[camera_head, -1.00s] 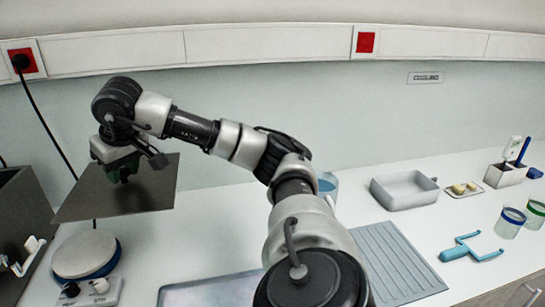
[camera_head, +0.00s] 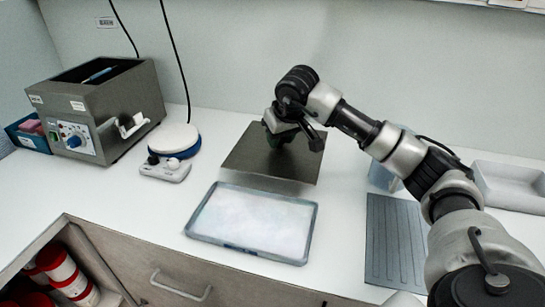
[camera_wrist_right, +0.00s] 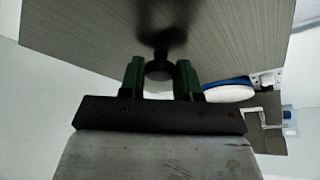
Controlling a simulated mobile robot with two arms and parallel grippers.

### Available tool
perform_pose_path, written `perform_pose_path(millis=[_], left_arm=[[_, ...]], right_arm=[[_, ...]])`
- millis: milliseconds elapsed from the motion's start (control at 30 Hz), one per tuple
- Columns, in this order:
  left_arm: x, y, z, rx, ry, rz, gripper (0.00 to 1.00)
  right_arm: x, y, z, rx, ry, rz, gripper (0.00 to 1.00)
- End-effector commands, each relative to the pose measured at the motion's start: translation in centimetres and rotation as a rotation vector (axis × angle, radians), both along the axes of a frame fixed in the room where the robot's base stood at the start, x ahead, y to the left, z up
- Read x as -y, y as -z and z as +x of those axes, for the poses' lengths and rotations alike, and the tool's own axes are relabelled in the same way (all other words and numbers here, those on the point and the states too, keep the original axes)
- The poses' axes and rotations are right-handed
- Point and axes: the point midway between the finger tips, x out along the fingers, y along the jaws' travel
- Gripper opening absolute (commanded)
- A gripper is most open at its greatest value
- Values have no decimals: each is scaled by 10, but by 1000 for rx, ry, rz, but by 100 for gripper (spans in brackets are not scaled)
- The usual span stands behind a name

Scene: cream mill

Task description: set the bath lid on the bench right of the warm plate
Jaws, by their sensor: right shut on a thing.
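The bath lid (camera_head: 243,158) is a flat dark-grey metal sheet. It is level, over the bench to the right of the warm plate (camera_head: 174,138), which has a round white top and a blue rim. A thin shadow edges the lid's front; I cannot tell whether it touches the bench. My right gripper (camera_head: 276,138) is above the lid, and the wrist view shows its green fingers (camera_wrist_right: 160,78) shut on the lid's dark knob (camera_wrist_right: 158,66). The steel bath (camera_head: 120,105) stands open at the far left. My left gripper is out of view.
A shallow tray with a pale surface (camera_head: 252,222) lies in front of the lid. A grey ribbed mat (camera_head: 395,240) and a grey basin (camera_head: 510,185) are to the right. A black cord hangs behind the warm plate. Bare bench shows between plate and lid.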

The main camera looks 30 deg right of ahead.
Motion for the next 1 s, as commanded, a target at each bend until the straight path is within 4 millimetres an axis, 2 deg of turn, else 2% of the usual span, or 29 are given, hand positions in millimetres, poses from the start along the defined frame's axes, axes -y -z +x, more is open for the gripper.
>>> perform_pose_path(millis=[100,300,467,700,1000], left_arm=[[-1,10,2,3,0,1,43],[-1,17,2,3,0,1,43],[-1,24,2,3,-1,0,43],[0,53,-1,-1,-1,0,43],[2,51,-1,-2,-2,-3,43]], right_arm=[[0,18,27,1,1,5,12],[1,30,51,2,1,1,12],[2,39,53,1,-1,0,12],[1,73,53,2,-1,0,12],[2,71,53,3,0,0,12]])
